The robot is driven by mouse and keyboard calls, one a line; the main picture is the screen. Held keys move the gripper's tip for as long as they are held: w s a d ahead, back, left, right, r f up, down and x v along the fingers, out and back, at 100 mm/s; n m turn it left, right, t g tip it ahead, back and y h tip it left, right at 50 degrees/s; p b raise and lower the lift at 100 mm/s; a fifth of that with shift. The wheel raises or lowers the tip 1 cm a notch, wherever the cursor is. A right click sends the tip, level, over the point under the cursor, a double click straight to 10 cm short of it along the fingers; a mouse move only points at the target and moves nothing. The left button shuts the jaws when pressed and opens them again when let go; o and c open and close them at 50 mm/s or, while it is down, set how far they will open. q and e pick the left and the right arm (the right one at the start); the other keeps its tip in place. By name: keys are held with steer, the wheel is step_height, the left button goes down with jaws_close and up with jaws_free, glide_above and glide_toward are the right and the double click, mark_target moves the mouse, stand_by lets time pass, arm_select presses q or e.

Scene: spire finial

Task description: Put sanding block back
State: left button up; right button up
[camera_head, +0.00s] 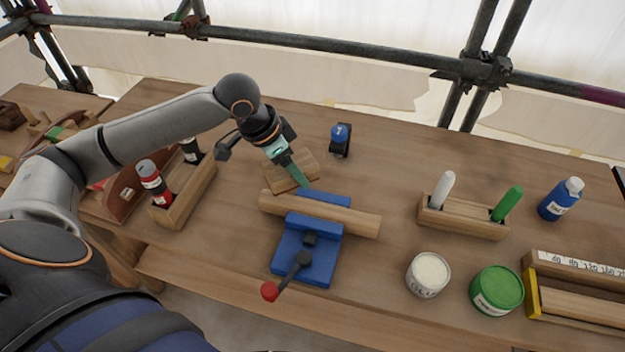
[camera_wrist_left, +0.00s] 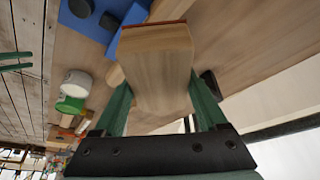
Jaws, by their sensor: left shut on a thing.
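My left gripper (camera_head: 300,168) is shut on the sanding block (camera_head: 282,181), a pale wooden block just behind the blue vise. In the left wrist view the sanding block (camera_wrist_left: 155,65) fills the space between the green fingers of my left gripper (camera_wrist_left: 162,98), with a thin reddish-brown layer along its far edge. The head view does not clearly show whether the block touches the bench or hangs just above it. My right gripper is in neither view.
The blue vise (camera_head: 305,262) clamps a long wooden piece (camera_head: 335,218) close in front. A wooden holder with bottles (camera_head: 185,195) stands left, a small blue-and-black item (camera_head: 340,140) behind. A marker rack (camera_head: 462,217), a white tub (camera_head: 428,275) and a green tub (camera_head: 496,290) stand right.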

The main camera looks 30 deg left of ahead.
arm_select(q)
steer(key=shift+s+d, duration=0.15)
steer(key=shift+d, duration=0.15)
steer(key=s+d+r+n+y, duration=0.2)
steer(key=s+d+r+n, duration=0.2)
steer(key=s+d+n, duration=0.2)
steer(key=shift+d+t, duration=0.4)
steer(key=shift+d, duration=0.6)
